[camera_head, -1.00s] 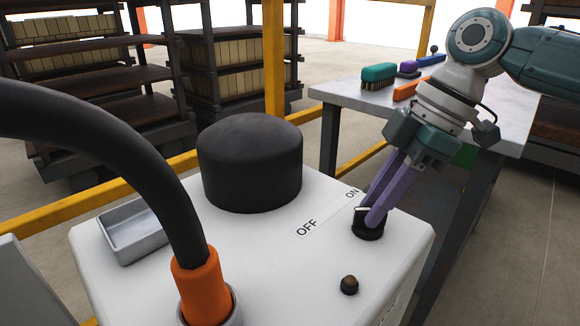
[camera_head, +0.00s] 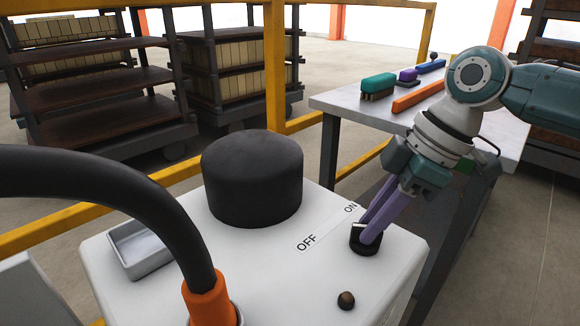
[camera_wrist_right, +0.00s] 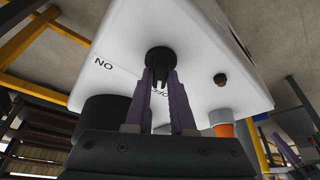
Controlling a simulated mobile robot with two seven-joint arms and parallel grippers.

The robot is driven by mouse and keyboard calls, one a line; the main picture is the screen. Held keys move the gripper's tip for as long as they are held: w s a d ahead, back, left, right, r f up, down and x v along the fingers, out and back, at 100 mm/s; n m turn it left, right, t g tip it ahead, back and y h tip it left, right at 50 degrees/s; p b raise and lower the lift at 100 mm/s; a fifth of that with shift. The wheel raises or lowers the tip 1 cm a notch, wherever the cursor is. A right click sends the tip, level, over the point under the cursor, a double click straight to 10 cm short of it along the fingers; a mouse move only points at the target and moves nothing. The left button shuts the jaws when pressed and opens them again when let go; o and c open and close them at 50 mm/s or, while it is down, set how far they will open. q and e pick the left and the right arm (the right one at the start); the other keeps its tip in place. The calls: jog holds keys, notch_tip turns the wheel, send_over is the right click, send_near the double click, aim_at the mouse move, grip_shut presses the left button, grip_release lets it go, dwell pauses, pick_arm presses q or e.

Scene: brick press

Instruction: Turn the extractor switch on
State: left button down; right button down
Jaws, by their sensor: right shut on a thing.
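The extractor switch (camera_head: 366,244) is a round black knob on top of the white machine box (camera_head: 265,285), beside the printed ON and OFF labels. A small white mark shows on the knob's left side, but I cannot tell exactly which label it points to. My right gripper (camera_head: 368,231), with purple fingers, comes down from the upper right and is shut on the knob. In the right wrist view the knob (camera_wrist_right: 159,59) sits between the fingertips, which partly hide it.
A large black cap (camera_head: 252,180), a small dark button (camera_head: 346,300), a grey tray (camera_head: 140,247) and a thick black cable with an orange collar (camera_head: 208,298) are on the box. Behind are a table with brushes (camera_head: 378,86), yellow rails and brick racks (camera_head: 245,75).

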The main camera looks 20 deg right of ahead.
jog(key=m+p, duration=0.2)
jog(key=p, duration=0.1)
jog(key=m+t+h+p, duration=0.1)
jog(key=m+p, duration=0.2)
jog(key=p, duration=0.1)
jog(key=m+t+h+p, duration=0.1)
jog(key=m+p, duration=0.2)
jog(key=p, duration=0.1)
jog(key=shift+s+a+r, duration=0.15)
jog(key=shift+a+r, duration=0.15)
jog(key=shift+r, duration=0.05)
jog(key=shift+m+h+p, duration=0.5)
jog(key=shift+m+p, duration=0.25)
jog(key=shift+m, duration=0.25)
jog(key=m+h+p, duration=0.1)
jog(key=m, duration=0.1)
jog(key=shift+a+f+m, duration=0.1)
jog(key=shift+f+m, duration=0.05)
jog(key=shift+m, duration=0.15)
jog(key=shift+f+m+h+p, duration=0.15)
jog(key=shift+m+h+p, duration=0.45)
jog(key=shift+m, duration=1.3)
jog(key=c, duration=0.8)
grip_release()
jog(key=shift+o, duration=0.2)
